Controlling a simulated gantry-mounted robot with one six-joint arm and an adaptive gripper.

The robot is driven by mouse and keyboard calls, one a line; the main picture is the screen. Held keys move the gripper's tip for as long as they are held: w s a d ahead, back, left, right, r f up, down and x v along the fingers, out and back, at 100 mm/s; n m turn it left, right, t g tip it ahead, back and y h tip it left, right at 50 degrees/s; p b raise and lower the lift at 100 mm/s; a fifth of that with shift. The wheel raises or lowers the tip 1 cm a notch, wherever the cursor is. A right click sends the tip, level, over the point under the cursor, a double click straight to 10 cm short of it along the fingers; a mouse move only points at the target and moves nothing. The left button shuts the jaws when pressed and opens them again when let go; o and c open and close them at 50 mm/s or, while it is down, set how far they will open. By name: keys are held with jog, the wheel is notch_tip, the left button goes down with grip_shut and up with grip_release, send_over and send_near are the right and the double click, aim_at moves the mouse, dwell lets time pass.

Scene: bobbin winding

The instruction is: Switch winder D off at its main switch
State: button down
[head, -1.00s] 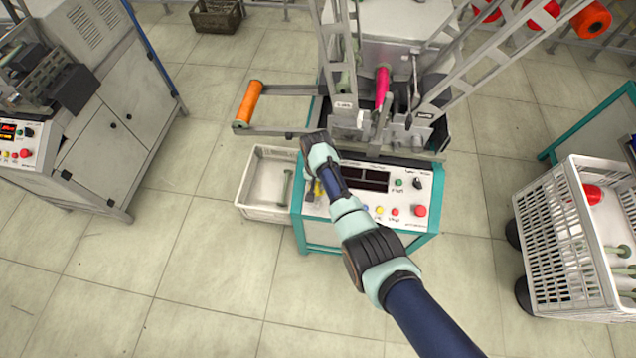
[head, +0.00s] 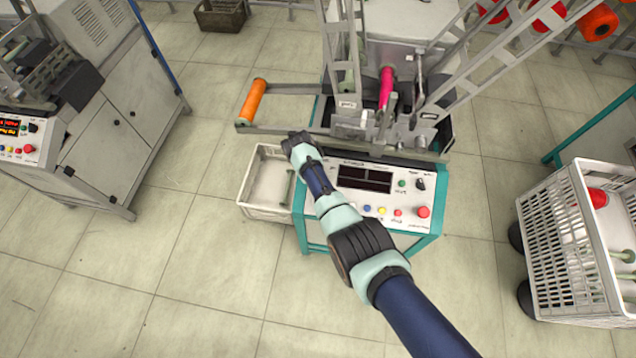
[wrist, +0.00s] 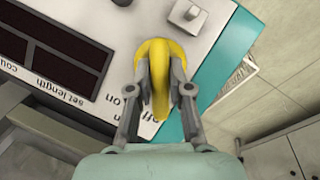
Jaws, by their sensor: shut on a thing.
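The winder's white control panel (head: 390,212) with teal trim is in the middle of the head view. A yellow rotary main switch (wrist: 157,52) sits near the panel's edge in the wrist view, with "off" and "on" printed beside it. Its handle points toward the bottom of that picture. My gripper (wrist: 161,88) has its two fingers shut on either side of this handle. In the head view my wrist covers the panel's left end and hides the switch and fingers. The panel's display (head: 364,179) is dark. I cannot read a winder letter.
A white bin (head: 268,205) stands on the floor left of the winder. An orange bobbin (head: 252,101) sits on an arm above it. A white crate (head: 560,240) stands at the right. Another machine (head: 110,150) with a lit display stands at the left. The front floor is clear.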

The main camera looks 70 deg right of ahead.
dwell(0.3)
jog(key=c, duration=1.1)
grip_release()
jog(key=v, duration=1.2)
jog(key=shift+d, duration=0.1)
